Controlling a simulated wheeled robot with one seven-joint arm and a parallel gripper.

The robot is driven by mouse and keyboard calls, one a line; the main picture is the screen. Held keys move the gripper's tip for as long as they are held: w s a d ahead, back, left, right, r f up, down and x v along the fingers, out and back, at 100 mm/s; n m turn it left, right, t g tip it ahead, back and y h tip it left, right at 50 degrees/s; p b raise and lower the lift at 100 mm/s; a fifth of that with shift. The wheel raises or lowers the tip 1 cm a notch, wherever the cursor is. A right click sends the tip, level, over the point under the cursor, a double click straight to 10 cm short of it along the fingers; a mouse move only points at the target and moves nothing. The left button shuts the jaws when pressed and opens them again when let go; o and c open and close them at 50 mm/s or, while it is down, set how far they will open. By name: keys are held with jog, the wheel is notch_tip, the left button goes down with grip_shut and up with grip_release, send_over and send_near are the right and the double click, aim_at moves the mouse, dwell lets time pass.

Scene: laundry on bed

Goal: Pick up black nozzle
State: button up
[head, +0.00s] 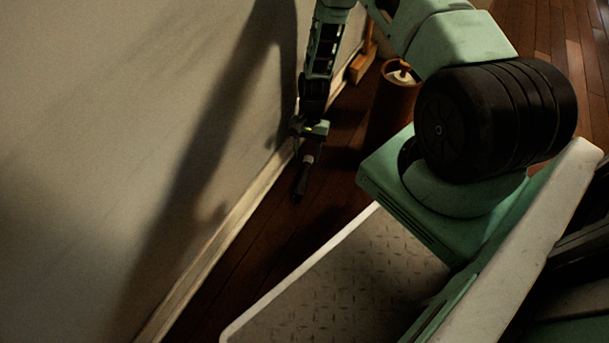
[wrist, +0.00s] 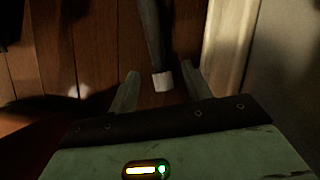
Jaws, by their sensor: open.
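The black nozzle (head: 301,184) is a dark, slim tube with a pale band at its end nearest my gripper. In the wrist view the nozzle (wrist: 153,38) runs down from the top edge, and its pale end lies between my finger tips. In the wrist view my gripper (wrist: 161,82) is open, with a finger on each side of the pale end and visible gaps between. I cannot tell how high the fingers are above the nozzle.
The wall (head: 120,130) and its pale baseboard (head: 225,228) run close along the left of my gripper. A brown cylinder (head: 388,110) stands on the wooden floor (head: 245,262) to the right. A wooden piece (head: 361,64) stands by the wall behind.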

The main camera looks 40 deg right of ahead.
aim_at(305, 168)
jog(key=shift+s+b+x, duration=0.1)
jog(key=shift+b+x, duration=1)
jog(key=shift+x, duration=0.25)
jog(key=shift+s+b+x, duration=0.15)
jog(key=shift+b+x, duration=0.95)
jog(key=shift+x, duration=0.25)
jog(key=shift+a+r, duration=0.15)
grip_shut()
